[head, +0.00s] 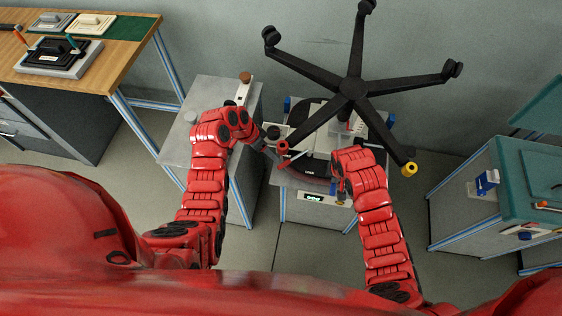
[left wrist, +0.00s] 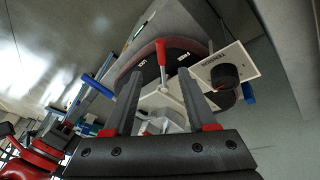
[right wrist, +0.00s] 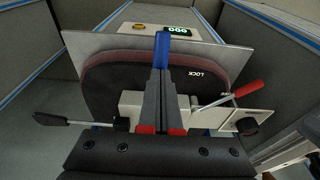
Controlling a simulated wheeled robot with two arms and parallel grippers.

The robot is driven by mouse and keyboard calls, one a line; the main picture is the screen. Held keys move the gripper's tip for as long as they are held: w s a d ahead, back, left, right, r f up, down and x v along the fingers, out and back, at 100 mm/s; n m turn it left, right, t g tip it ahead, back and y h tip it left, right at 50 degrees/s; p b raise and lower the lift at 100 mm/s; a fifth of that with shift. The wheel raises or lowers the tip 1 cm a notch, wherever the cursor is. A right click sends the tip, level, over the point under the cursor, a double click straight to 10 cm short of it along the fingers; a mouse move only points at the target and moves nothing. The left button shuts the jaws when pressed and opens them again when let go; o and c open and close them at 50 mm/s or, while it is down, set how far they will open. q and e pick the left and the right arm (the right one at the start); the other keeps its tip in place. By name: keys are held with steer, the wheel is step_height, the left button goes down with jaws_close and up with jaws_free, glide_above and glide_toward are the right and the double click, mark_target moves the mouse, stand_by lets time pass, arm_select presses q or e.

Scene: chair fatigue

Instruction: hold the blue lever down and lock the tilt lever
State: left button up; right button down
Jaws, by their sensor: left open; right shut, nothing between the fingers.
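The tilt lever has a red handle (left wrist: 160,50) and a thin metal rod; it also shows in the right wrist view (right wrist: 242,94), to the right of the word LOCK. My left gripper (left wrist: 160,73) is open, with the red handle seen between and just beyond its fingertips; contact cannot be told. In the head view the left hand (head: 270,138) is beside the chair mechanism. The blue lever (right wrist: 176,46) shows at the tips of my right gripper (right wrist: 162,62), which is shut with nothing between its fingers. The tips seem to touch or overlap it; the fingers partly hide it.
The upturned chair's black five-arm base (head: 352,88) spreads above both hands. The dark seat pad (right wrist: 110,85) lies on a grey plate. A black-ended side lever (right wrist: 50,118) and a black knob (left wrist: 225,75) stick out nearby. A grey cabinet (head: 205,150) stands left, a workbench (head: 120,65) farther left.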

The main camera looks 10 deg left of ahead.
mark_target(283, 164)
arm_select(q)
steer(key=x, duration=1)
steer(key=shift+w, duration=0.1)
jaws_close()
stand_by(1.2)
